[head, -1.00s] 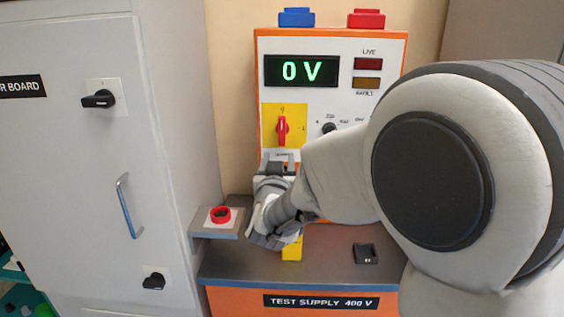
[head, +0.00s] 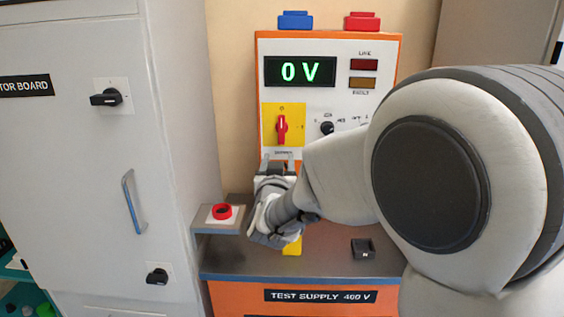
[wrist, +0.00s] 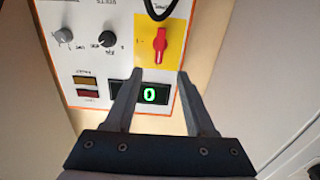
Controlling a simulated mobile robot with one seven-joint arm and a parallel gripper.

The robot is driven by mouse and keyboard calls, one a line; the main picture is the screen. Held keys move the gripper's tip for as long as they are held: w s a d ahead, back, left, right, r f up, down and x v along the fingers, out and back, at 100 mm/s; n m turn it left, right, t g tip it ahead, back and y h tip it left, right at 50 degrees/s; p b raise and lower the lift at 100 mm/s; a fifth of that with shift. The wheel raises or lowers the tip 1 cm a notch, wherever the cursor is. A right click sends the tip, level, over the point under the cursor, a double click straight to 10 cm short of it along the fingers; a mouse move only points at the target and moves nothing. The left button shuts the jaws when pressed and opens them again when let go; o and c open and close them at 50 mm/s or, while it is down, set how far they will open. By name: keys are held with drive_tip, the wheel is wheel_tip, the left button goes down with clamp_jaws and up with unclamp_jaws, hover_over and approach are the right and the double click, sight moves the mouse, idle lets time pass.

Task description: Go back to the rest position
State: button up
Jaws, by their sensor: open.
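My gripper (head: 278,163) is in front of the lower part of the orange and white test supply panel (head: 345,52) in the head view. Its two fingers (wrist: 157,82) are apart with nothing between them in the wrist view. The red rotary switch (head: 282,128) on its yellow plate stands upright just above the fingertips in the head view. It also shows beyond the fingers in the wrist view (wrist: 160,45), where the picture is upside down. The display (head: 300,71) reads 0 V. My forearm hides the panel's lower right part.
A red push button (head: 222,211) sits on a small grey shelf left of my gripper. A grey cabinet (head: 60,190) with a handle (head: 133,202) stands at the left. A small black block (head: 363,249) lies on the dark ledge (head: 325,262). Blue (head: 295,20) and red (head: 362,21) items are on top.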

drive_tip(key=s+d+r+n+g+y+p, duration=0.15)
drive_tip(key=s+d+r+g+p, duration=0.3)
drive_tip(key=s+d, duration=0.45)
drive_tip(key=s+d+f+m+g+h+p, duration=0.1)
drive_tip(key=s+d+g, duration=0.3)
drive_tip(key=s, duration=0.8)
drive_tip(key=s+d+f+m+g+h+p, duration=0.1)
drive_tip(key=s+d+g, duration=0.3)
drive_tip(key=s+d, duration=0.4)
drive_tip(key=s+p, duration=0.1)
drive_tip(key=s, duration=0.3)
drive_tip(key=shift+f, duration=0.2)
drive_tip(key=shift+d+m+h, duration=0.15)
drive_tip(key=shift+m+h, duration=0.1)
